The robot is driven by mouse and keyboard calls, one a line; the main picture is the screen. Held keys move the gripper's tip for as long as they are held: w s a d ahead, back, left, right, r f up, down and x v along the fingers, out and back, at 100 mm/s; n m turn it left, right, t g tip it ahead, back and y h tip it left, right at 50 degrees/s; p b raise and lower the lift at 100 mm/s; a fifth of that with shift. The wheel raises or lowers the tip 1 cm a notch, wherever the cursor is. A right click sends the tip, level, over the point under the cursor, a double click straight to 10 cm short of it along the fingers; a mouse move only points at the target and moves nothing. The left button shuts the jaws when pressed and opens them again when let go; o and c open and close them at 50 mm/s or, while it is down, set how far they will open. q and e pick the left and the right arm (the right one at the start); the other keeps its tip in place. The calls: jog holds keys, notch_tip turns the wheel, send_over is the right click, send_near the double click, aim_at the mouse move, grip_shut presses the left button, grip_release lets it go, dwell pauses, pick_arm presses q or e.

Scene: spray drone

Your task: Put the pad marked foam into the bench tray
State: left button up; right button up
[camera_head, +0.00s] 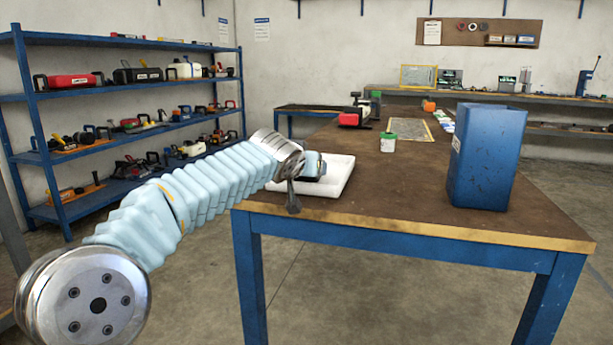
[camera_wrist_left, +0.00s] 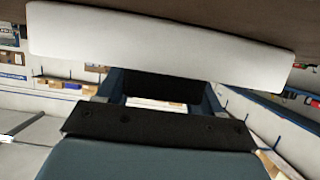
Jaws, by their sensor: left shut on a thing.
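The white bench tray (camera_head: 340,180) lies on the near left part of the brown workbench. My left gripper (camera_head: 303,188) is at the tray's near left side, low over it. In the left wrist view the gripper (camera_wrist_left: 160,80) is shut on a dark block (camera_wrist_left: 160,88), which sits between its two fingers. No marking on the block can be read, so I cannot tell whether it is the foam pad. In the same view a pale slab, seemingly the tray (camera_wrist_left: 150,35), spans the top, just beyond the fingers. My right gripper is not in view.
A tall blue bin (camera_head: 487,155) stands on the bench (camera_head: 420,190) to the right. A green-and-white can (camera_head: 388,142) and a red-and-black device (camera_head: 354,118) stand behind the tray. A blue shelf rack (camera_head: 140,83) with tools stands at left. The near middle of the bench is clear.

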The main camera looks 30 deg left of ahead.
pick_arm(q)
jog(key=shift+f, duration=0.5)
jog(key=shift+f, duration=0.15)
jog(key=o, duration=1)
jog(key=shift+r, duration=0.2)
jog(key=v, duration=1.2)
jog(key=shift+f, duration=0.1)
